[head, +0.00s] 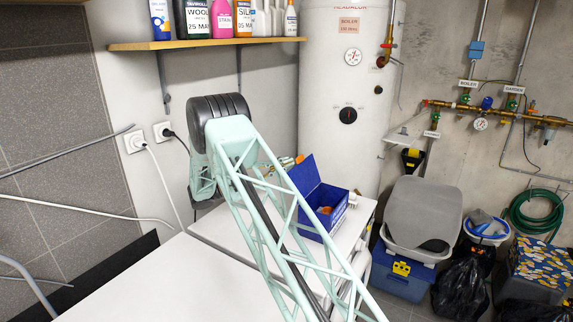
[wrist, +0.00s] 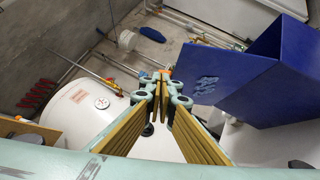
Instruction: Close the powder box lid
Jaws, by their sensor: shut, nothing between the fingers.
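The powder box (head: 335,224) is a blue box on the white worktop, with its lid (head: 304,176) standing up, open, at its left side in the head view. Something orange shows inside it. In the wrist view the blue box (wrist: 285,95) fills the upper right; which panel is the lid is hard to tell there. My gripper (wrist: 163,76) is shut and empty, its fingertips left of the blue panels with a gap in the picture.
The white worktop (head: 150,285) is mostly clear. A white boiler (head: 335,100) stands behind it; a shelf (head: 205,43) with bottles hangs above left. Grey and blue bins (head: 405,280) stand on the floor at right.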

